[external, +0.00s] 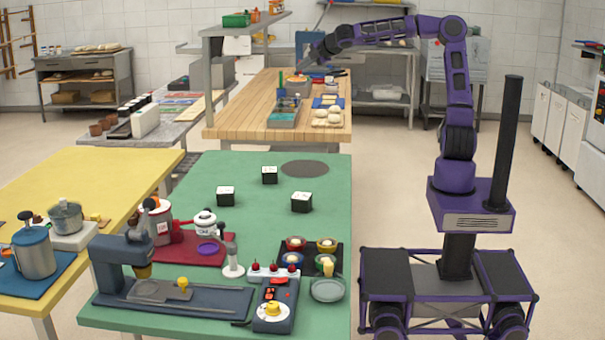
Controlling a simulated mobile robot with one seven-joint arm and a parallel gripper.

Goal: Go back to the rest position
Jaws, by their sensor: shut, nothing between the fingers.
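My gripper (306,67) is at the end of my raised purple arm, which reaches out to the left in the external view. It is high up, in front of the wooden table at the back, and looks small and dark. The fingers are shut with nothing visible between them. It appears apart from the things on the tables, though its exact height over the wooden table is hard to judge. My base stands on the floor to the right of the green table.
The green table (255,187) holds several black-and-white cubes, a press-like machine (125,265), a control box (273,305) and small bowls. The wooden table (222,120) behind is crowded with trays. A yellow table (70,180) stands left. Floor at right is clear.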

